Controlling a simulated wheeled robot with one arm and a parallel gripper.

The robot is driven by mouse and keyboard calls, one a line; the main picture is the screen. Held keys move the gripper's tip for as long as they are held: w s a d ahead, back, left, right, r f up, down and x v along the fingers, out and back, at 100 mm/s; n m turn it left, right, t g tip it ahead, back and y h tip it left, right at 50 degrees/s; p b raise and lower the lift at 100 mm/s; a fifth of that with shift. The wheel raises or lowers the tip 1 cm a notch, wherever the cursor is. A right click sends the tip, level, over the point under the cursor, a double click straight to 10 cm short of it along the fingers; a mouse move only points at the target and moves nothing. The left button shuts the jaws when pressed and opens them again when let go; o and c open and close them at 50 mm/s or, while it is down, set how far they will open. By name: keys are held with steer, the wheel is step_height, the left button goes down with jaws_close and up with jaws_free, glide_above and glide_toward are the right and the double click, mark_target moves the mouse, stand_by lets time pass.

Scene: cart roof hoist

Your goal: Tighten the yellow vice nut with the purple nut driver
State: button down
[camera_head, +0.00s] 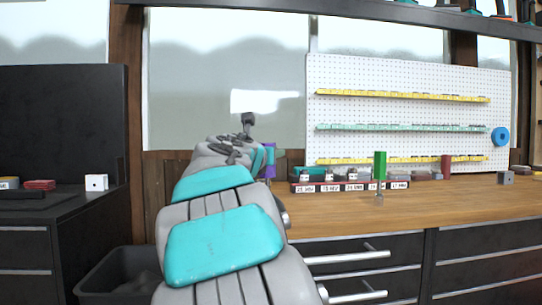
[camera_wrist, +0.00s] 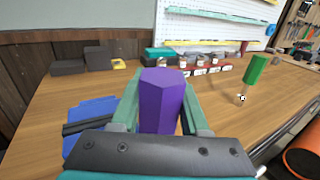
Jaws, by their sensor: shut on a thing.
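The purple nut driver (camera_wrist: 163,102) stands between the two fingers of my gripper (camera_wrist: 162,88), which is shut on its handle. In the head view the purple driver (camera_head: 271,157) shows as a small strip beside my gripper (camera_head: 266,160), mostly behind my arm. The driver's lower end is hidden in both views. A small yellow piece (camera_wrist: 119,64) sits beside dark blocks at the back of the bench in the wrist view; I cannot tell if it is the vice nut. A blue object (camera_wrist: 92,110) with a dark bar lies left of my gripper, partly covered.
A green-handled driver (camera_head: 380,165) stands upright on the wooden bench (camera_head: 440,203), right of my gripper. A labelled rack (camera_head: 340,187) lies along the back, below a pegboard (camera_head: 410,110). A red upright piece (camera_head: 446,165) stands farther right. Bench around the green driver is clear.

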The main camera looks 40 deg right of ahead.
steer(key=shift+r, duration=2.8)
